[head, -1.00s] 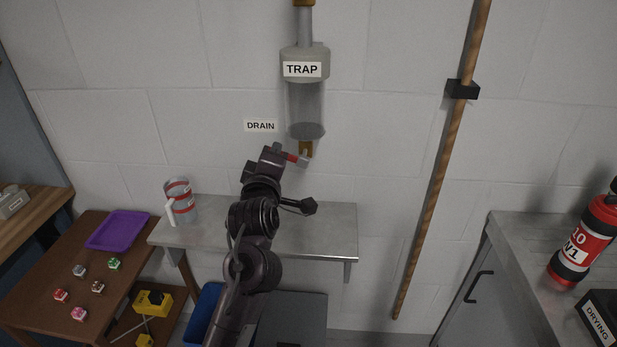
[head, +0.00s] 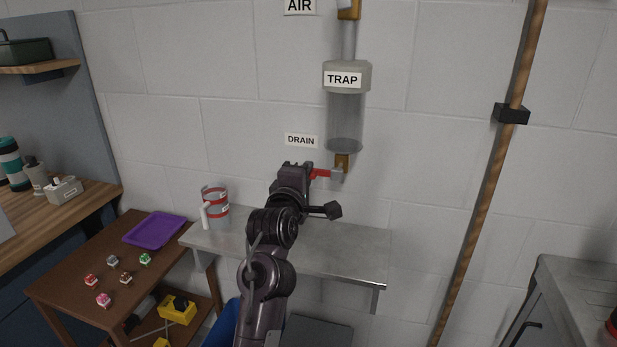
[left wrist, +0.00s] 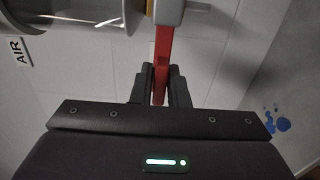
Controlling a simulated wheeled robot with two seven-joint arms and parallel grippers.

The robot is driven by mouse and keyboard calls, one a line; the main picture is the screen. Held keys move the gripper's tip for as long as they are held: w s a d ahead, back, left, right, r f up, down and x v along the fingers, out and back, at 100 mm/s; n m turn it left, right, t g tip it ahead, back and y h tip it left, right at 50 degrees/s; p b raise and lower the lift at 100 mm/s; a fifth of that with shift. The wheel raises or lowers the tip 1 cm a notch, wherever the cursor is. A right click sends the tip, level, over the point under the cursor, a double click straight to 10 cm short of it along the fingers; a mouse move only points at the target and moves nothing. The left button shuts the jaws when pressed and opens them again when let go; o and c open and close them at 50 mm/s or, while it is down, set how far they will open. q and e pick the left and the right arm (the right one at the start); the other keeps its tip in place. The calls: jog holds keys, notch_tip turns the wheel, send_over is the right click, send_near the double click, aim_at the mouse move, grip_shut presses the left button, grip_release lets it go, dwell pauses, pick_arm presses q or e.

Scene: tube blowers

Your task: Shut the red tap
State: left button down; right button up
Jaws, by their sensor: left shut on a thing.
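The red tap's lever (head: 321,173) sticks out to the left, roughly level, from a small grey valve body (head: 338,176) under the brass fitting of the clear trap (head: 345,120). The DRAIN label (head: 301,140) is on the wall to its upper left. My left gripper (head: 308,173) is shut on the lever's outer part. In the left wrist view the red lever (left wrist: 162,62) runs from the grey valve body (left wrist: 169,10) down between the two black fingers (left wrist: 161,84). My right gripper is not in view.
A steel wall shelf (head: 350,250) lies below the trap, with a red-banded jug (head: 215,203) at its left. A brown table (head: 65,290) holds a purple tray (head: 154,230) and several small cubes. A copper-coloured pipe (head: 490,170) runs down the wall at right.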

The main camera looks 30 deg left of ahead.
pick_arm(q)
jog(key=shift+f, duration=0.1)
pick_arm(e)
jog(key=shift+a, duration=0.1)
pick_arm(q)
jog(key=c, duration=1.6)
grip_release()
jog(key=shift+o, duration=0.6)
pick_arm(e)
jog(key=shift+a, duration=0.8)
pick_arm(q)
jog(key=shift+r, duration=0.4)
notch_tip(320, 180, up, 19)
jog(key=p, duration=0.1)
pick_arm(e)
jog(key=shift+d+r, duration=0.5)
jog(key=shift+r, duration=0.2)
